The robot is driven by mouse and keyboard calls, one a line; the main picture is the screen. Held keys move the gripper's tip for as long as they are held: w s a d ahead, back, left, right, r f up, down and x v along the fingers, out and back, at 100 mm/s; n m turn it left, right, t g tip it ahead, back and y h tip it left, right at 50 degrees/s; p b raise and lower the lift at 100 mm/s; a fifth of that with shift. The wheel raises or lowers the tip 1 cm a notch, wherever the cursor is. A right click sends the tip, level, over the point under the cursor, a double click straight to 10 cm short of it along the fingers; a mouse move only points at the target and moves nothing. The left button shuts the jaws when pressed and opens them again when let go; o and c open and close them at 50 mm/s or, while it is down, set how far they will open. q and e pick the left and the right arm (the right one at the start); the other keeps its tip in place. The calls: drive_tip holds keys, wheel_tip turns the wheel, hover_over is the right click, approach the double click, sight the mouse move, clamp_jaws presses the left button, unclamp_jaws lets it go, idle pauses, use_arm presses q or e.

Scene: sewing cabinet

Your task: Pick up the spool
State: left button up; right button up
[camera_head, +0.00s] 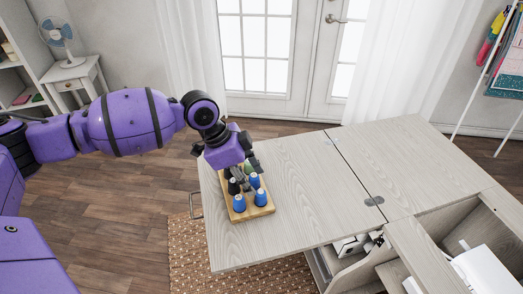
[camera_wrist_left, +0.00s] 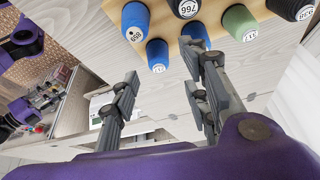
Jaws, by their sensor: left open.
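A wooden spool tray (camera_head: 250,214) stands on the cabinet's pale top, holding several upright spools. In the head view, blue spools (camera_head: 239,203) are at its front, and a green one and darker ones are partly hidden behind my gripper. My left gripper (camera_head: 238,182) points down over the tray. The wrist view shows the spools with numbered white ends: a blue spool (camera_wrist_left: 135,20), a dark spool (camera_wrist_left: 186,8) and a green spool (camera_wrist_left: 240,22). There my left gripper (camera_wrist_left: 165,85) is open, with nothing clearly between its fingers. The pictures do not single out one spool.
The cabinet top (camera_head: 300,185) is bare right of the tray, with hinges along its seam. Open compartments (camera_head: 440,230) with a white object lie at the lower right. A woven rug (camera_head: 200,245) lies below. A side table (camera_head: 75,75) with a fan stands far left.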

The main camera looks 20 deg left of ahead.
sight(258, 193)
use_arm(q)
drive_tip(key=shift+s+d+f, duration=0.1)
drive_tip(key=shift+d+f, duration=0.15)
drive_tip(key=shift+f, duration=0.3)
drive_tip(key=shift+s+d+f, duration=0.1)
drive_tip(key=shift+d+f, duration=0.15)
drive_tip(key=shift+f, duration=0.3)
drive_tip(key=x, duration=0.4)
drive_tip(key=shift+w+d+f, duration=0.1)
drive_tip(key=shift+d+f, duration=0.1)
drive_tip(key=shift+f, duration=0.2)
use_arm(e)
drive_tip(key=s, duration=0.1)
drive_tip(key=s+f, duration=0.1)
drive_tip(key=shift+s+d, duration=0.15)
drive_tip(key=shift+s, duration=0.25)
use_arm(q)
drive_tip(key=shift+c, duration=0.5)
use_arm(e)
drive_tip(key=shift+g, duration=0.3)
use_arm(q)
drive_tip(key=shift+s+d+f, duration=0.1)
drive_tip(key=shift+s+f, duration=0.05)
drive_tip(key=shift+s, duration=0.05)
drive_tip(key=c, duration=0.7)
use_arm(e)
drive_tip(key=shift+s+d, duration=0.1)
drive_tip(key=shift+s, duration=0.15)
